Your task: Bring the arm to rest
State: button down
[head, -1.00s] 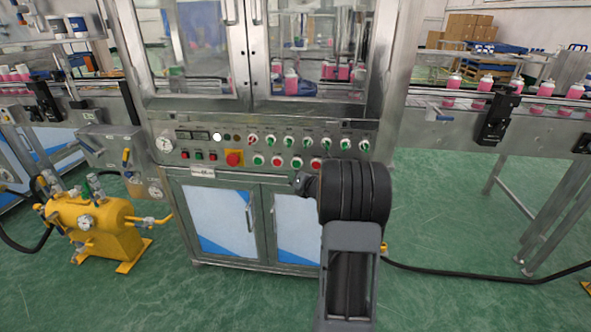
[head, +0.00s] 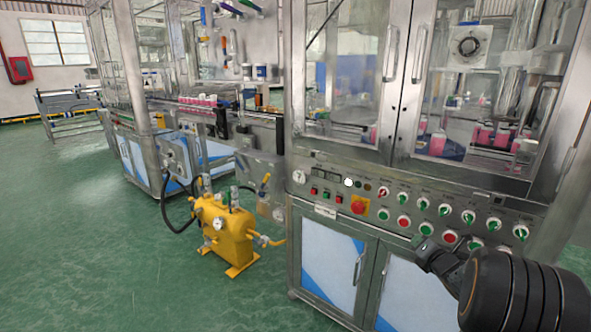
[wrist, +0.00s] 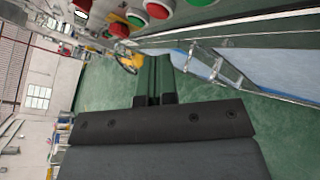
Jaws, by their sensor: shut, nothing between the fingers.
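My gripper (head: 424,248) is at the lower right of the head view, in front of the control panel (head: 330,205) of the crimping machine. Behind it my dark arm fills the lower right corner. In the wrist view my gripper (wrist: 154,88) points away from the camera, its two fingers side by side and shut, with nothing held. Green floor lies beyond the fingertips. I cannot tell whether the gripper touches the panel.
Red and green buttons (head: 404,221) line the panel close to my gripper. Cabinet doors (head: 333,272) are below. A yellow pump unit (head: 226,232) stands on the floor at left, with a conveyor (head: 235,113) behind. Open green floor (head: 80,230) lies farther left.

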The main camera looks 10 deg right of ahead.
jog(key=s+a+r+m+g+h+p, duration=0.2)
jog(key=a+r+m+p, duration=0.35)
jog(key=r+m, duration=0.2)
jog(key=s+a+r+m+g+h+p, duration=0.2)
jog(key=s+a+r+m+g+p, duration=0.15)
jog(key=r+m+p, duration=0.4)
jog(key=s+a+r+m+g+y+p, duration=0.2)
jog(key=s+a+r+m+g+p, duration=0.1)
jog(key=s+a, duration=0.5)
jog(key=s+a+r+m+g+y+p, duration=0.2)
jog(key=s+a+r+m+g+p, duration=0.2)
jog(key=s+a+m, duration=0.5)
jog(key=s+r+p, duration=0.1)
jog(key=s+p, duration=0.1)
jog(key=shift+a+m+p, duration=0.2)
jog(key=shift+m+p, duration=0.1)
jog(key=shift+p, duration=0.05)
jog(key=shift+w+r, duration=0.1)
